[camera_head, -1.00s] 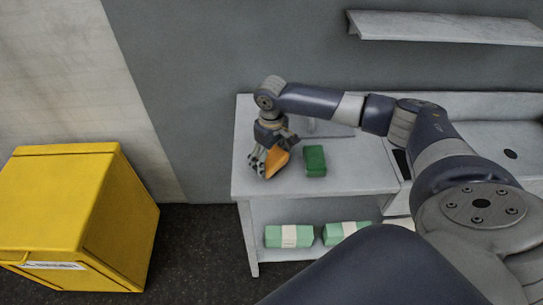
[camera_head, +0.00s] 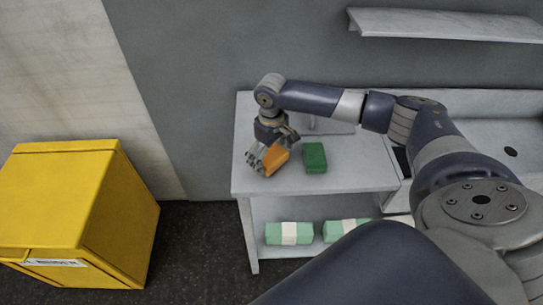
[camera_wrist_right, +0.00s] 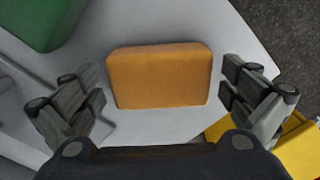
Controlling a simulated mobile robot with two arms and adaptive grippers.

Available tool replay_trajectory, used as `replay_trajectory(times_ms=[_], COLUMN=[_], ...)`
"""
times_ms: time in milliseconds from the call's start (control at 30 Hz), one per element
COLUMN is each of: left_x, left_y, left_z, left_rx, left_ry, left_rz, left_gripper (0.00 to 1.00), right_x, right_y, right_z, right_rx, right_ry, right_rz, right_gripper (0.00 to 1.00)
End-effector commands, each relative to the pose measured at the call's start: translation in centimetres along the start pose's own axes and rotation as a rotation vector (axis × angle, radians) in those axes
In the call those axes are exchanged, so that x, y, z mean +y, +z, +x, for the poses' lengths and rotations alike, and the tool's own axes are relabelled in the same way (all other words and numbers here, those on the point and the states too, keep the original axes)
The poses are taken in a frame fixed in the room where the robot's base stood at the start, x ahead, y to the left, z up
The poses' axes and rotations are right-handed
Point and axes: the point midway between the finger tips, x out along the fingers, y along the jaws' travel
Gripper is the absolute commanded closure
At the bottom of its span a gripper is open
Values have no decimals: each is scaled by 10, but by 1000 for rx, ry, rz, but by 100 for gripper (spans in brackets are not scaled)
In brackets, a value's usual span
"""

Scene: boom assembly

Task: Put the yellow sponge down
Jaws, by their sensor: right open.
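The yellow sponge (camera_head: 277,158), orange-yellow in the picture, lies on the grey table top (camera_head: 350,182) near its left end. It also shows between the fingers in the right wrist view (camera_wrist_right: 159,75). My right gripper (camera_head: 267,160) is open around the sponge, low over the table. In the right wrist view there is a gap between each finger of the gripper (camera_wrist_right: 162,95) and the sponge. A green sponge (camera_head: 314,158) lies just to the right, and its corner shows in the right wrist view (camera_wrist_right: 45,22). My left gripper is not in view.
Green packs with white bands (camera_head: 289,234) lie on the shelf under the table. A yellow bin (camera_head: 75,205) stands on the floor at the left. A wall shelf (camera_head: 450,27) hangs at the upper right. The table front is clear.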

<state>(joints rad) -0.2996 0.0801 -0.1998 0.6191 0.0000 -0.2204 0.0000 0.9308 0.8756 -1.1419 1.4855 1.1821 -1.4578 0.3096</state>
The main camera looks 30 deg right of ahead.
Motion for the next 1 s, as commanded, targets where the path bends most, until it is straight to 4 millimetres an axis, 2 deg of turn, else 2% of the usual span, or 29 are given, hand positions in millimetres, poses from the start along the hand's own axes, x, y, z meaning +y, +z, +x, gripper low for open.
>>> replay_trajectory(times_ms=[167, 400, 533, 700, 1000], left_x=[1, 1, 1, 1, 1], left_y=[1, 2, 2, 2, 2], left_z=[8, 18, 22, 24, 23], left_rx=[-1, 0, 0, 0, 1], left_ry=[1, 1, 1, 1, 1], left_rz=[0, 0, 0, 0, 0], left_gripper=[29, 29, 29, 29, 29], right_x=[0, 0, 0, 0, 0], right_y=[-2, -2, -2, -1, 0], right_z=[-28, -80, -102, -117, -119], right_rx=[8, 6, 5, 3, 1], right_ry=[0, 0, 0, -1, -1], right_rz=[-1, 0, 1, 0, 0], right_gripper=[0, 0, 0, 0, 0])
